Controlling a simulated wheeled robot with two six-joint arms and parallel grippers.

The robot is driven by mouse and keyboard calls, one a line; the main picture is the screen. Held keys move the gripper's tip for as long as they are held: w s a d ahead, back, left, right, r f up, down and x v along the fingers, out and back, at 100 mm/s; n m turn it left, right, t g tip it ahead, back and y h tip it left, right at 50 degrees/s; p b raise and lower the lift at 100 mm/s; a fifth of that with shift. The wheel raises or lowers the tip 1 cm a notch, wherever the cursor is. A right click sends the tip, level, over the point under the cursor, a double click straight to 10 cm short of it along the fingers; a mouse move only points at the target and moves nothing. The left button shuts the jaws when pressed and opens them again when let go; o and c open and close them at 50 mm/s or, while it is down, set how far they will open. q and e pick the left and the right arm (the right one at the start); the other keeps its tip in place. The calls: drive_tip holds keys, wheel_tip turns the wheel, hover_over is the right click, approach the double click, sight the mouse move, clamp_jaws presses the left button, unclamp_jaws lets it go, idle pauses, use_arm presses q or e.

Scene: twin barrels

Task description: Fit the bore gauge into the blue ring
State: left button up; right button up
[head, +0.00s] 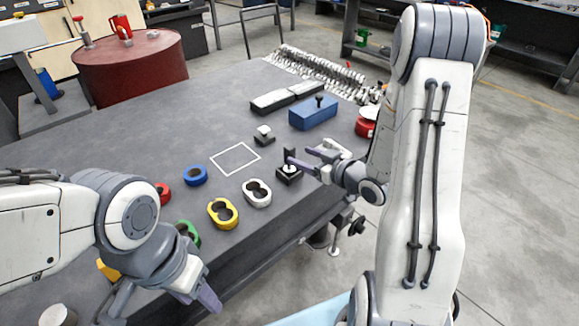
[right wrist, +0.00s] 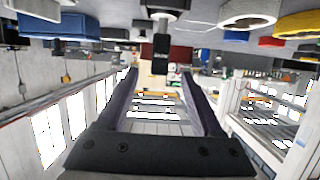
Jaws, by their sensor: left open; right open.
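The blue ring (head: 196,175) lies flat on the grey table, left of a white square outline. A small piece with a pale round top on a black base, which seems to be the bore gauge (head: 289,169), stands near the table's right edge. My right gripper (head: 302,157) is open beside it, one finger overlapping it in the head view. In the right wrist view, a black upright part (right wrist: 161,46) shows beyond the open, empty fingers; I cannot tell if they touch it. My left gripper (head: 195,296) is open and low at the table's front edge, holding nothing visible.
White (head: 257,185) and yellow (head: 222,207) two-hole pieces, a green ring (head: 188,230) and a red ring (head: 164,194) lie nearby. A small block (head: 264,134), a blue box (head: 313,113) and a red object (head: 365,128) stand farther back. The outlined square (head: 235,147) is empty.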

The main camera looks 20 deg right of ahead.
drive_tip(key=x, duration=0.9)
drive_tip(key=shift+w+a, duration=0.1)
drive_tip(key=shift+w, duration=0.1)
drive_tip(key=shift+r, duration=0.1)
clamp_jaws()
